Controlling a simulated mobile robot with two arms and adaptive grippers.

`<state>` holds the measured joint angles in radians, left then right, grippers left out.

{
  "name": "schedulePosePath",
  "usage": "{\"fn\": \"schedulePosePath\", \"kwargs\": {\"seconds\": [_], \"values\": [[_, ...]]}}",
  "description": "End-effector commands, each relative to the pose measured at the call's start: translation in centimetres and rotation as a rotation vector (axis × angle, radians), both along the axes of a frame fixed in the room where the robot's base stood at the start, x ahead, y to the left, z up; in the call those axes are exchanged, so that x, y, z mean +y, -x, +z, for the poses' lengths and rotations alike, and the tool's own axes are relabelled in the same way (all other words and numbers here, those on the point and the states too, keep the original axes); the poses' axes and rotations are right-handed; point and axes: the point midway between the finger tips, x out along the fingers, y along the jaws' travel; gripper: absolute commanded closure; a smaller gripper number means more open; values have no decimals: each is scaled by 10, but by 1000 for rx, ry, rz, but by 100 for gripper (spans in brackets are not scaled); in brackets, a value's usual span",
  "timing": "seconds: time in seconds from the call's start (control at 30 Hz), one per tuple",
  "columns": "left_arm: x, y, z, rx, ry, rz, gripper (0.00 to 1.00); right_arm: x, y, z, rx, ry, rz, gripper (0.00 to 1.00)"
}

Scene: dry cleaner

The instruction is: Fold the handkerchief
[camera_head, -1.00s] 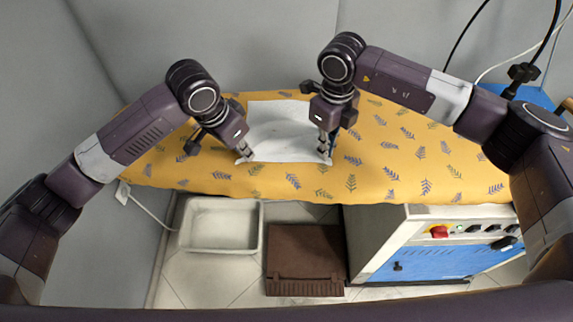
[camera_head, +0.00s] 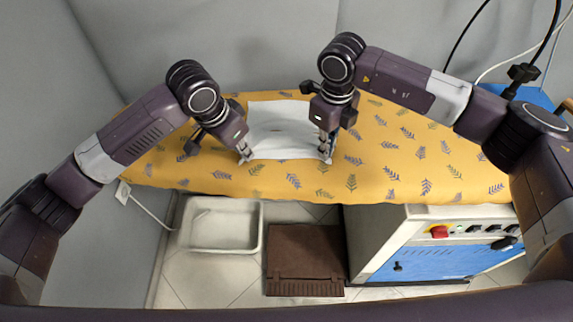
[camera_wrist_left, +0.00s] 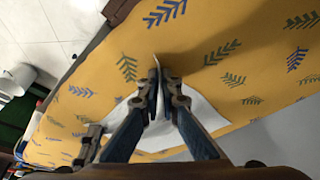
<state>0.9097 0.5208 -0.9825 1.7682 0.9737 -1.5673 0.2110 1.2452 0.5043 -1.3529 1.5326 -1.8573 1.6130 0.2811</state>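The white handkerchief (camera_head: 283,120) lies on the yellow patterned cloth of the ironing table, its far part flat. Its near edge looks slightly raised between my two grippers. My left gripper (camera_head: 245,155) is at the near left corner. In the left wrist view, the left fingertips (camera_wrist_left: 160,80) are together with a bit of white cloth between them, and more of the handkerchief (camera_wrist_left: 204,110) shows behind the fingers. My right gripper (camera_head: 326,152) is at the near right corner, its fingers close together on the cloth edge; the pinch itself is small in view.
The yellow ironing table (camera_head: 400,160) is otherwise clear around the handkerchief. Below its front edge are a white tray (camera_head: 221,247), a brown mat-like item (camera_head: 304,275) and a blue-and-white machine (camera_head: 420,262). Grey walls stand behind and to the left.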

Motion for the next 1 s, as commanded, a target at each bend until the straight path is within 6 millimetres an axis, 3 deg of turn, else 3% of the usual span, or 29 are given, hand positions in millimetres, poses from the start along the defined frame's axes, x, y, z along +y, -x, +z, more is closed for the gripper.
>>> {"fn": "schedulePosePath", "kwargs": {"seconds": [0.7, 1.0], "values": [[0, 0, -1, 1, 0, 0, 100, -1, 2, -3, 6, 4, -1, 100], [0, 0, 10, 1, 1, 0, 100, -1, 1, 8, 4, 3, -1, 100]]}}
